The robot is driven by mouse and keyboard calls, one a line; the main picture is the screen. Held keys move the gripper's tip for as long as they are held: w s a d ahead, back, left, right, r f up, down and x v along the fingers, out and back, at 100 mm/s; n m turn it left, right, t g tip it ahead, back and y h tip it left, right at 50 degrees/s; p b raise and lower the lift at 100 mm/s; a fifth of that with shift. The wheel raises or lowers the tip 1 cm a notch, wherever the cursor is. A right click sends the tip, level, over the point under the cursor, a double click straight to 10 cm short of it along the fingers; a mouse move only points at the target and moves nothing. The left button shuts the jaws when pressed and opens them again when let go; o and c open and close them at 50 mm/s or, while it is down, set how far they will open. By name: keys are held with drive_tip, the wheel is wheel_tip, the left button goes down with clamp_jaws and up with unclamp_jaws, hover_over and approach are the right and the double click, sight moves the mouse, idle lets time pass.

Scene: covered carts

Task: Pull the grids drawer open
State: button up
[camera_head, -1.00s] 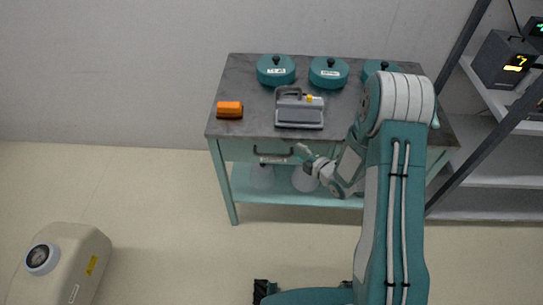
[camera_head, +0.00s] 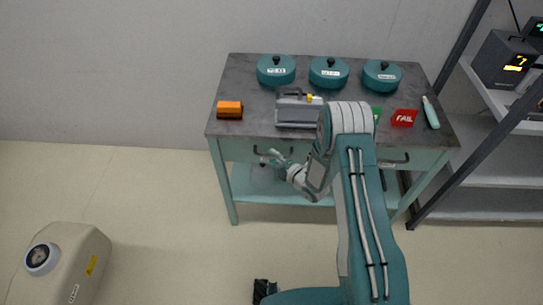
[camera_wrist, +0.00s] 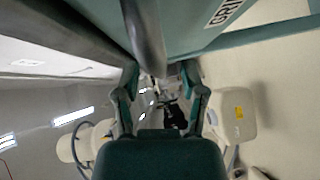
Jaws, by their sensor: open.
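The grids drawer (camera_head: 238,150) is the left drawer under the grey tabletop, and its front looks flush with the cart. In the wrist view its teal front (camera_wrist: 190,22) fills the top, with a partly cut-off label starting "GRI". Its grey bar handle (camera_wrist: 145,35) runs down from the top edge, its lower end appearing between the fingers. My gripper (camera_head: 272,158) is at the left drawer's handle in the head view and hides most of it. In the wrist view my gripper (camera_wrist: 160,72) has its fingers apart, one on each side of the bar; contact cannot be told.
The tabletop (camera_head: 250,90) bears several lidded teal pots, a grey device (camera_head: 298,110), an orange block (camera_head: 229,110) and a red FAIL sign (camera_head: 404,118). A shelf rack (camera_head: 490,150) stands close on the right. A beige canister (camera_head: 70,265) is on the floor at left. Floor before the cart's left is clear.

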drive_tip(key=shift+w+a+f, duration=0.15)
drive_tip(key=shift+w+a, duration=0.35)
clamp_jaws()
